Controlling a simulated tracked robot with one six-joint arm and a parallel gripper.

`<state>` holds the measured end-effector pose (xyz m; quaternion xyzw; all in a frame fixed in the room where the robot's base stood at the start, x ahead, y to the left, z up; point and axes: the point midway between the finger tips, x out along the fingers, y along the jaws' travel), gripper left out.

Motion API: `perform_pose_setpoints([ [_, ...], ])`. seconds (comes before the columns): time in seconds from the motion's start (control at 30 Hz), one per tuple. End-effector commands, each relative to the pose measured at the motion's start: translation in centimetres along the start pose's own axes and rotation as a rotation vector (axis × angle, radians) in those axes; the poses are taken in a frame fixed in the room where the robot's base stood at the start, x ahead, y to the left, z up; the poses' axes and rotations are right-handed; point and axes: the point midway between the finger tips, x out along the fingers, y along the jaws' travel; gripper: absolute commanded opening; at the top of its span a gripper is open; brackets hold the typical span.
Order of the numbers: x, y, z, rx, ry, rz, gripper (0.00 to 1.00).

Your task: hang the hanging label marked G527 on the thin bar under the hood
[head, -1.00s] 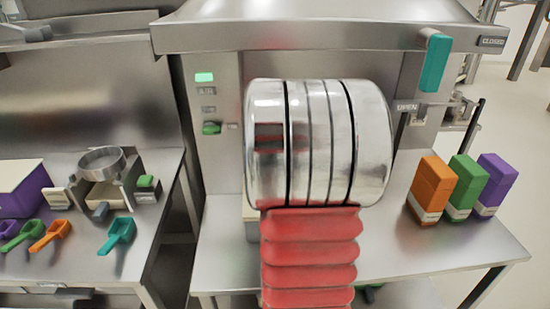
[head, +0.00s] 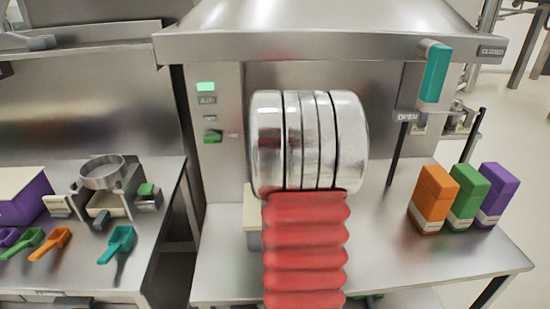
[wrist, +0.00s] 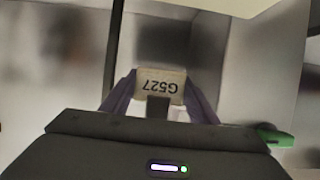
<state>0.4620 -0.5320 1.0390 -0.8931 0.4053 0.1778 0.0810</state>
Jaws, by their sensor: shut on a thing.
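In the wrist view my gripper (wrist: 160,108) is shut on the label marked G527 (wrist: 162,84). The label is a small pale tag, its lettering upside down in this view, held between the two purple-grey fingers. In the head view my own silver and red arm hides the gripper and the label. The steel hood (head: 330,42) spans the top of the head view. A thin dark upright bar (wrist: 113,50) stands left of the label in the wrist view, apart from it.
Orange (head: 433,198), green (head: 468,190) and purple (head: 496,193) boxes stand on the right of the steel worktop (head: 395,255). A teal handle (head: 435,73) hangs at the hood's right. Coloured scoops, including a teal one (head: 118,243), lie on the left bench.

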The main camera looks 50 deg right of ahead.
Motion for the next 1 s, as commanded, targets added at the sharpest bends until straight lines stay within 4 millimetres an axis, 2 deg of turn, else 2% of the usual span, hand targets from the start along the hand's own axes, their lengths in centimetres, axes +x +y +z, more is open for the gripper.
perform_pose_setpoints([
  [1.0, 5.3, -0.1, -2.2, -0.001, 0.0, -0.001, 0.36],
])
